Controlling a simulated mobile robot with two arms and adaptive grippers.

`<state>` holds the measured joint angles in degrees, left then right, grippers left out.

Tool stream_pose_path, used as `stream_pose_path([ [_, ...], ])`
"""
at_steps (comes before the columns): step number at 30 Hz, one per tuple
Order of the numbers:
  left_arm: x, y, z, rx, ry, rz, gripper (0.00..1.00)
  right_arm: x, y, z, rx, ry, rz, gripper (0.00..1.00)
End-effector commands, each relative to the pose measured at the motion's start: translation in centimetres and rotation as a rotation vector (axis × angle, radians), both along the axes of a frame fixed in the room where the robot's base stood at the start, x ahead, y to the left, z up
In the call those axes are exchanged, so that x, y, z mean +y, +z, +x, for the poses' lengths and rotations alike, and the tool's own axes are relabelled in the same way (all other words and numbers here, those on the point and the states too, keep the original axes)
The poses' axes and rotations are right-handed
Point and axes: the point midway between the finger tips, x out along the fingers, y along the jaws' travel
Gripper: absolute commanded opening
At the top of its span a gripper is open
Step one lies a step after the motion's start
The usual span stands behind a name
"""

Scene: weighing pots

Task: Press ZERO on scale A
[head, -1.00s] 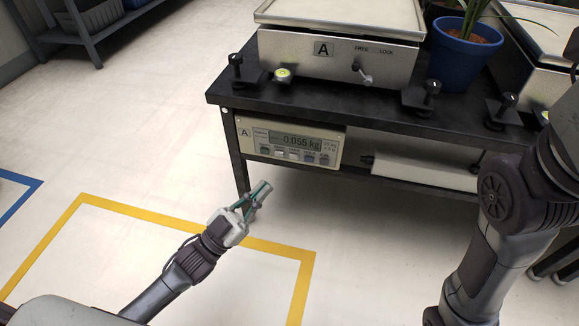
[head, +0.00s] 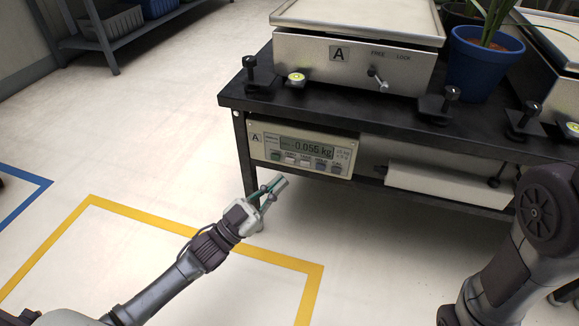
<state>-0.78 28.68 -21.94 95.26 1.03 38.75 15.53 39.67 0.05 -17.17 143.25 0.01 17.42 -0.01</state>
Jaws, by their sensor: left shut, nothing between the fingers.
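Scale A (head: 355,60) stands on the dark table, a steel box with a flat pan and an "A" label. Its readout panel (head: 256,152), also marked A, hangs under the table's front edge. The display (head: 307,148) shows 0.055 kg; I cannot tell whether a minus sign precedes it.
The black table (head: 330,113) has clamp knobs along its front edge. A lever (head: 378,82) sits on the scale's front. A blue pot (head: 478,62) with a plant stands right of scale A. Open floor with yellow tape (head: 160,224) lies left of the table.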

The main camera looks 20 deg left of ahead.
Motion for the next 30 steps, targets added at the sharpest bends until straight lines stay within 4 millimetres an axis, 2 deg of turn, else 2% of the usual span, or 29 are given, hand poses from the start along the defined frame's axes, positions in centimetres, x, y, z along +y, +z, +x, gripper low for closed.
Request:
stream_pose_path([
  [3, -0.1, -0.2, 1.6, -0.001, 0.000, -0.001, 0.00, 0.0, -0.7, -0.3, -0.007, 0.000, 0.000, 0.40],
  [10, -0.1, 0.0, 3.3, 0.000, 0.000, 0.000, 0.00, 0.0, -1.2, -0.2, -0.005, -0.001, 0.000, 0.40],
  [30, -0.1, 0.0, 3.6, 0.001, 0.000, -0.001, 0.00, 0.0, -1.2, -0.2, -0.006, 0.000, 0.000, 0.40],
])
